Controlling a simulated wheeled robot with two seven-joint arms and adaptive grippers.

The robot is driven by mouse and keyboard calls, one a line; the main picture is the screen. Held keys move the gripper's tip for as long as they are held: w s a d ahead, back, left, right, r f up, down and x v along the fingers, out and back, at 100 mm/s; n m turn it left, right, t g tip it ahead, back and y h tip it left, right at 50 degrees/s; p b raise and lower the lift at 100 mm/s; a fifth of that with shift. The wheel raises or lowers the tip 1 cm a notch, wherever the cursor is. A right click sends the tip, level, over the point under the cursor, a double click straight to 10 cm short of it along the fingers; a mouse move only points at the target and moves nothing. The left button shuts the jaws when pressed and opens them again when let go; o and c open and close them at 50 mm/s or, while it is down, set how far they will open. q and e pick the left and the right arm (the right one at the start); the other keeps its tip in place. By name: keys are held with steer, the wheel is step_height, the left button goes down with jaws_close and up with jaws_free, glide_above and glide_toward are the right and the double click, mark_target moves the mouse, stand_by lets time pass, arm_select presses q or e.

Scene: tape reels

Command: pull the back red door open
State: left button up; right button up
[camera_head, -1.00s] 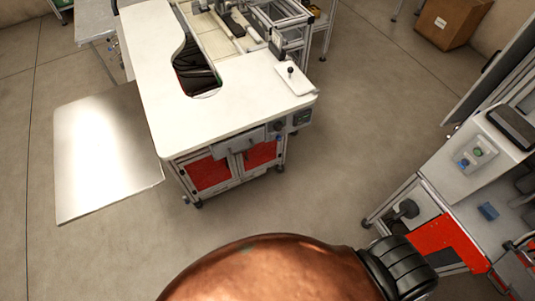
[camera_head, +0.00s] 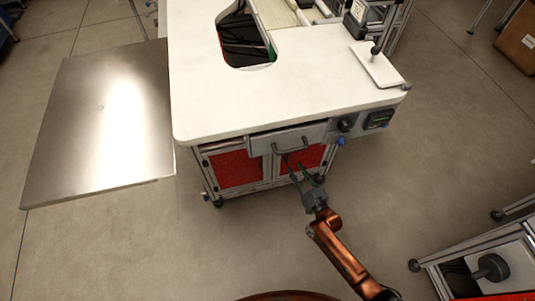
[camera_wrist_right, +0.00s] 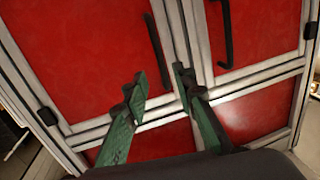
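Two red doors in grey frames sit under the white worktop, a left one (camera_head: 235,170) and a right one (camera_head: 310,157); both look shut. In the right wrist view the left door (camera_wrist_right: 75,65) has a black vertical handle (camera_wrist_right: 158,52), and the right door (camera_wrist_right: 265,30) has another black handle (camera_wrist_right: 226,38). I cannot tell which is the back door. My right gripper (camera_head: 298,177) is in front of the right door. Its green fingers (camera_wrist_right: 161,88) are apart and empty, below the handles, touching neither. My left gripper is out of view.
The white worktop (camera_head: 300,95) overhangs the doors, with a grey drawer (camera_head: 288,142) and control panel (camera_head: 378,119) at its front. A metal plate (camera_head: 75,150) juts out left. Another station's frame (camera_head: 460,250) stands lower right. Floor between is clear.

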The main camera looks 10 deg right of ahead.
mark_target(287, 163)
steer(key=b+x, duration=0.1)
steer(key=x, duration=0.3)
steer(key=b+x, duration=0.1)
steer(key=x, duration=0.3)
steer(key=shift+r+b, duration=0.2)
steer(key=shift+b, duration=0.1)
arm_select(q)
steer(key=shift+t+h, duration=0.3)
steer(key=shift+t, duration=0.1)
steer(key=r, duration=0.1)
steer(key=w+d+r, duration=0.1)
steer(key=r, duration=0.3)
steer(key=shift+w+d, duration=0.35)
arm_select(e)
steer(key=shift+a+r, duration=0.1)
steer(key=shift+r, duration=0.05)
steer(key=shift+c, duration=0.4)
jaws_close()
